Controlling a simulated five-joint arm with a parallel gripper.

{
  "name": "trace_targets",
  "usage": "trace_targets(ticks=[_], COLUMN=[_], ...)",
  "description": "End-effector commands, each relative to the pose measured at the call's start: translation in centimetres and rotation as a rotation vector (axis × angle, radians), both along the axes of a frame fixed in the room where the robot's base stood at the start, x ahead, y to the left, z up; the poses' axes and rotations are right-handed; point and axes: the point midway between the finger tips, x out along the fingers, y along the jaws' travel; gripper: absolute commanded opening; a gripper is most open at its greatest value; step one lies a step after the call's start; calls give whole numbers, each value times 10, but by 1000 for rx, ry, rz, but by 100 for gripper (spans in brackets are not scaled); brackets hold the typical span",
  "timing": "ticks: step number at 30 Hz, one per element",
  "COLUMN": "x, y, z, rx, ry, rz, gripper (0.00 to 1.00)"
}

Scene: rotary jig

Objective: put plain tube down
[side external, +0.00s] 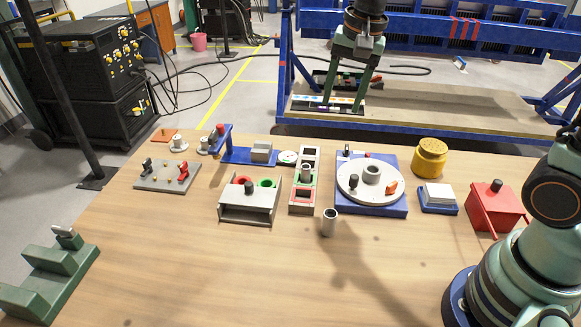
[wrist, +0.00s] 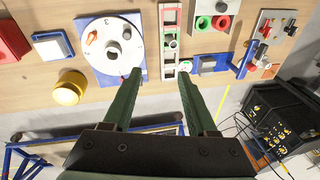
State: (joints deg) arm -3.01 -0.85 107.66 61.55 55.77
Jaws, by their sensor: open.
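A plain grey tube (side external: 329,222) stands upright on the bare wood in front of the blue-based rotary jig (side external: 398,207). Nothing holds it. A second grey tube (side external: 306,173) stands in the long rack (side external: 302,207) with red, green and white sections. The jig has a white round dial with a grey hub. My gripper (side external: 343,105) is open and empty, raised at the back of the table, well away from both tubes. In the wrist view its fingers (wrist: 159,76) are spread, with the rack (wrist: 169,18) and the dial (wrist: 98,38) beyond them.
A grey box with red and green rings (side external: 249,211) stands left of the rack. A yellow round pot (side external: 430,158), a blue tray with a white block (side external: 437,199) and a red box (side external: 496,207) are at right. A green stand (side external: 45,280) is front left. The front middle is clear.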

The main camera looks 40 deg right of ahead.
Motion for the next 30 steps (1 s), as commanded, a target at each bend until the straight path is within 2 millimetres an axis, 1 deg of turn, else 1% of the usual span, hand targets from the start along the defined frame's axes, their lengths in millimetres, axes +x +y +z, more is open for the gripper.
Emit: trace_targets(ticks=[1, 5, 9, 13, 15, 19, 30], x=[-14, -46, -77, -98, -106, -113, -114], y=[-3, -9, -15, -19, -20, -21, -21], z=[8, 16, 16, 10, 7, 3, 2], rx=[-18, -83, -171, -248, -281, -317, -324], ry=[-37, -113, -189, -239, -255, -272, -273], rz=[83, 311, 546, 716, 782, 852, 868], gripper=[58, 58, 58, 58, 58, 58, 58])
